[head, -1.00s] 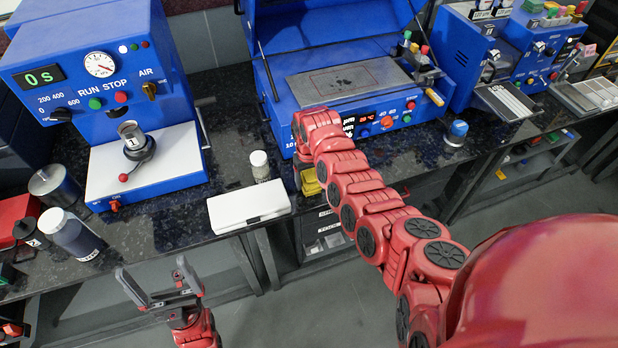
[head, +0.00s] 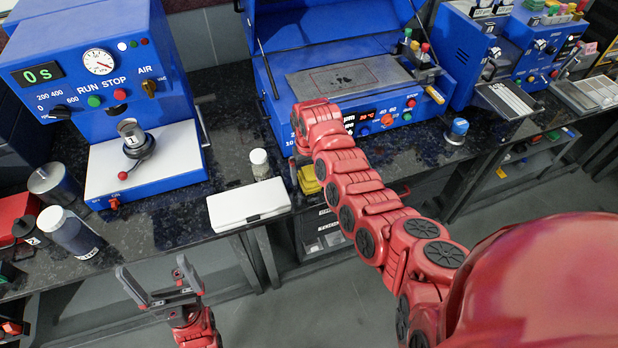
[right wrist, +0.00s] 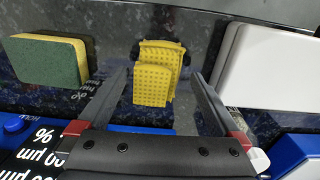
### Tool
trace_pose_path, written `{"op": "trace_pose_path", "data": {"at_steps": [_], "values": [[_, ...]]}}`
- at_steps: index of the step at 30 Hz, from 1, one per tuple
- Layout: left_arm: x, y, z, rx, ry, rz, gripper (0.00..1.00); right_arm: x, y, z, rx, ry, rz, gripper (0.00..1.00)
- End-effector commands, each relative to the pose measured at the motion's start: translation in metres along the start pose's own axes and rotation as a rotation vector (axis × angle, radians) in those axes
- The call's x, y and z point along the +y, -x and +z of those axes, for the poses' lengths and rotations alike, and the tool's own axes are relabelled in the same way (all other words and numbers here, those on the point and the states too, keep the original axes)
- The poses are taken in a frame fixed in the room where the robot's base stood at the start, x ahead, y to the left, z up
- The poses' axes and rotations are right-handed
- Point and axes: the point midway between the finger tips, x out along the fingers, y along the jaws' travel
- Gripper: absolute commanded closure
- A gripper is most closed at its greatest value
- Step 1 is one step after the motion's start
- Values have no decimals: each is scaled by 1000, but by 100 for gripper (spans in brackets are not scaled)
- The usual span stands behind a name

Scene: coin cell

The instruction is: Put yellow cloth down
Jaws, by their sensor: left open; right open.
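The yellow cloth (right wrist: 158,75) shows in the right wrist view as a folded, dimpled piece between and beyond my fingers. My right gripper (right wrist: 163,80) is open, with a finger to each side of the cloth and a gap beside it. In the head view a yellow patch (head: 309,181) shows just below the end of my right arm, whose forearm hides most of the gripper. I cannot tell whether the cloth lies fully on the counter. My left gripper (head: 160,285) is open and empty in front of the counter, low in the head view.
A green and yellow sponge (right wrist: 48,60) lies left of the cloth in the right wrist view; a white case (right wrist: 270,75) lies right. The case (head: 248,206) sits by the counter edge, near a small jar (head: 260,164). A blue heating machine (head: 345,80) stands behind.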

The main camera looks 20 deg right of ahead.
Motion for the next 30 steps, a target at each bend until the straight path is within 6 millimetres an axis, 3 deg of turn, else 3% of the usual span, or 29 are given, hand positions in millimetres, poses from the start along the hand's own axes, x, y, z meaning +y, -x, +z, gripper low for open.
{"op": "trace_pose_path", "data": {"at_steps": [10,12,18,30], "values": [[1,17,3,0,0,0,0,0,72,-1,6,-1,-2,0],[0,8,1,0,0,0,0,2,87,0,0,-3,-3,0],[0,4,1,0,0,0,0,1,101,0,1,-1,-2,0],[0,4,1,0,0,0,0,0,101,1,-1,-1,-2,0]]}}
